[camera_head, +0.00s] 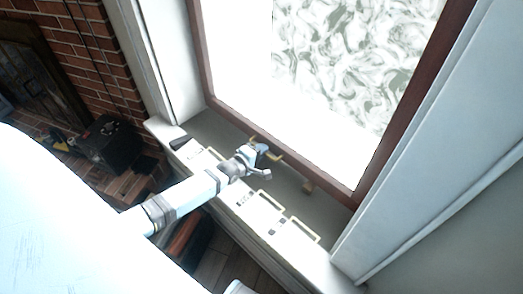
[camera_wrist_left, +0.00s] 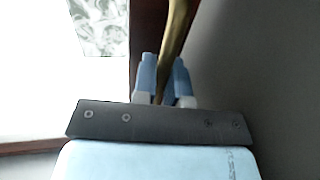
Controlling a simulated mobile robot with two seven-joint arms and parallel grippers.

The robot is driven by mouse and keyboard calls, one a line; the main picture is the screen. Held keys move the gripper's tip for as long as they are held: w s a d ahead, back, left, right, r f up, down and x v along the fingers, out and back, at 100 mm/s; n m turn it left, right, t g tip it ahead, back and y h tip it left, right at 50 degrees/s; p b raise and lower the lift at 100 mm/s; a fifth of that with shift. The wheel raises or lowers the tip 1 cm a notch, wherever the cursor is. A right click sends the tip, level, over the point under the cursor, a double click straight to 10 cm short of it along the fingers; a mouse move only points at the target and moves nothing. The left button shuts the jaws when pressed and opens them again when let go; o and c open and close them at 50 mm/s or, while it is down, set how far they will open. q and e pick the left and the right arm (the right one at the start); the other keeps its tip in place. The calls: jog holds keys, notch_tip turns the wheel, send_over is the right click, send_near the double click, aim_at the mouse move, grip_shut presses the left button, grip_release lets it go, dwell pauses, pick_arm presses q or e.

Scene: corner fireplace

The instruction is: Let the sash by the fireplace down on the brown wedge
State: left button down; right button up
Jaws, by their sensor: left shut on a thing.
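The sash (camera_head: 282,158) is a dark brown frame around bright, partly patterned glass. A gap between its bottom rail and the sill cannot be judged from this angle. My left gripper (camera_head: 262,159) is at the bottom rail, shut on the brass handle (camera_head: 274,156). In the left wrist view the brass handle (camera_wrist_left: 178,38) runs up from between the blue fingertips (camera_wrist_left: 163,75), beside the sash's dark frame (camera_wrist_left: 149,35). A small tan-brown piece, seemingly the brown wedge (camera_head: 308,187), shows at the rail's lower edge, right of my gripper. My right gripper is not in view.
Several pale rectangular pieces with cream outlines (camera_head: 262,206) line the white ledge below my left arm. A small dark block (camera_head: 179,143) lies at its left end. A brick fireplace (camera_head: 75,45) and a black box (camera_head: 108,142) stand left. White trim (camera_head: 420,130) borders the window on the right.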

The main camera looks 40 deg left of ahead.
pick_arm(q)
jog(key=c, duration=1.2)
grip_release()
jog(key=shift+s+f, duration=0.1)
jog(key=shift+f, duration=0.2)
jog(key=shift+r, duration=0.1)
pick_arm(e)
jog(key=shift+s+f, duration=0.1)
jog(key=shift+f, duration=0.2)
pick_arm(q)
jog(key=v, duration=1.2)
jog(key=shift+s+p, duration=0.25)
jog(key=shift+p, duration=0.1)
jog(key=shift+s+a+r, duration=0.1)
jog(key=shift+s+r, duration=0.1)
jog(key=shift+s, duration=0.4)
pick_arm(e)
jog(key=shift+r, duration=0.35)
